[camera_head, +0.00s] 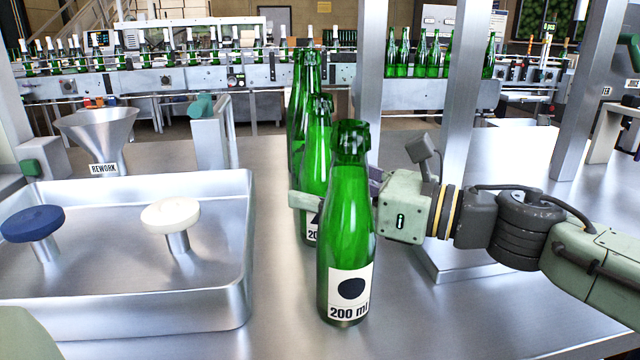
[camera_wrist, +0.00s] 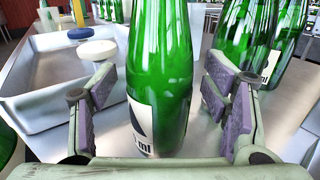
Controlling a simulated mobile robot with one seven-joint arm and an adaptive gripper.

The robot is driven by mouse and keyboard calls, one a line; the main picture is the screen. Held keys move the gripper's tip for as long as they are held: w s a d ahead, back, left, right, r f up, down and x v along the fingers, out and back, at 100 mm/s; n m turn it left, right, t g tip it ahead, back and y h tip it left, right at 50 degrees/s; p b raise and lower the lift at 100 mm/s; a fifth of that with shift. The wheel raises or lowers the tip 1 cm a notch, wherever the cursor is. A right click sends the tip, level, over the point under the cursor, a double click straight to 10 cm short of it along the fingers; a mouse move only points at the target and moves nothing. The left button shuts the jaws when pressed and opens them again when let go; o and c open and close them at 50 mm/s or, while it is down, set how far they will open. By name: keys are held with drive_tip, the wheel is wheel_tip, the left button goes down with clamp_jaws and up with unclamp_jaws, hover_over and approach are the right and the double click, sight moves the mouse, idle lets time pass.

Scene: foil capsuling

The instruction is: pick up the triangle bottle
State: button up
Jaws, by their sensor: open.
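The triangle bottle is green glass and stands upright on the metal table. In the head view its neck (camera_head: 318,120) shows behind the front bottle, and only a sliver of its triangle label is visible. In the wrist view the bottle (camera_wrist: 160,70) stands between my fingers, with part of a black shape and "ml" on its label. My gripper (camera_wrist: 165,105) is open around it, with visible gaps at both sides. In the head view the front bottle, with a black circle and "200 ml" (camera_head: 345,230), hides much of my gripper and the triangle bottle.
More green bottles (camera_head: 297,95) stand close behind the triangle bottle; several also show at right in the wrist view (camera_wrist: 245,35). A metal tray (camera_head: 130,315) with a blue and a white knob lies left. A rework funnel (camera_head: 98,130) stands behind it. Metal posts (camera_head: 465,100) rise behind my arm.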

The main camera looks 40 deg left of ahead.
drive_tip(key=shift+c, duration=0.4)
drive_tip(key=c, duration=1.4)
